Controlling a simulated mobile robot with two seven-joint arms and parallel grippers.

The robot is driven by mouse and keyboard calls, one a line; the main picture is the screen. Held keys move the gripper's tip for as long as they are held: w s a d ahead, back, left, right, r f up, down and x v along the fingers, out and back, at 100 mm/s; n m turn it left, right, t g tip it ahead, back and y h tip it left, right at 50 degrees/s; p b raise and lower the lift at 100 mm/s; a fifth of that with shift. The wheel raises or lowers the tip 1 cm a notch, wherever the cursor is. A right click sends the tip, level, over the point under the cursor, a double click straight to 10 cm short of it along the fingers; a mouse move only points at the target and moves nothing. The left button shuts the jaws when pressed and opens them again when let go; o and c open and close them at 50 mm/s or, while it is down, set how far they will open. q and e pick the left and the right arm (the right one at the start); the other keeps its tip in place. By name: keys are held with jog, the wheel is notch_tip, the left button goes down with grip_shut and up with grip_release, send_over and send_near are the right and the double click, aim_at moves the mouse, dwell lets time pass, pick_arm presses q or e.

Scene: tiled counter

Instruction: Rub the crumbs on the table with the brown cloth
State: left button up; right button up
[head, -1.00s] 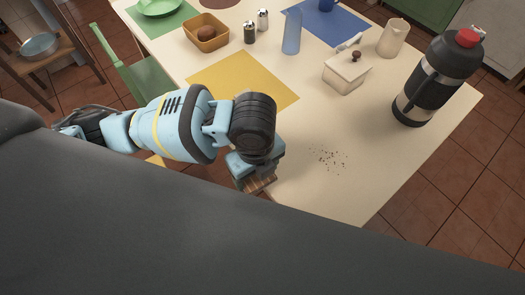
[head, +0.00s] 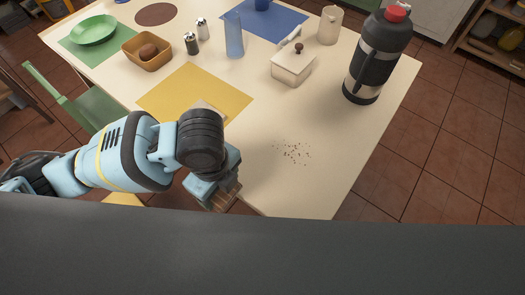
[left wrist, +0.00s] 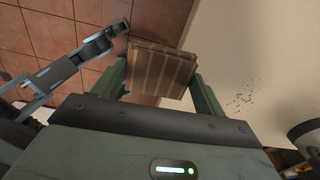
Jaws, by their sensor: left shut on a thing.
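Dark crumbs (head: 294,153) lie scattered on the cream table (head: 330,120), near its front corner. They also show at the right in the left wrist view (left wrist: 242,98). My left gripper (head: 226,197) is at the table's front edge, left of the crumbs and apart from them. It is shut on the brown cloth (left wrist: 158,68), which looks striped and folded between the fingers in the left wrist view. In the head view only a small part of the cloth (head: 225,200) shows below the gripper. I cannot tell whether the cloth touches the table. My right gripper is not in view.
A black flask with a red cap (head: 375,60) stands right of the crumbs. A white lidded box (head: 292,68) and a yellow placemat (head: 185,97) lie behind. A green chair (head: 85,110) is at left. The tabletop around the crumbs is clear.

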pick_arm(q)
jog(key=w+a+r+n, duration=0.1)
jog(key=a+r+n, duration=0.4)
jog(key=n, duration=0.7)
jog(key=w+a+r+n, duration=0.2)
jog(key=a+r+n, duration=0.2)
jog(key=n, duration=0.8)
jog(key=shift+w+a+r, duration=0.25)
jog(key=shift+a+r, duration=0.15)
jog(key=shift+a, duration=0.45)
jog(key=shift+s+d, duration=0.1)
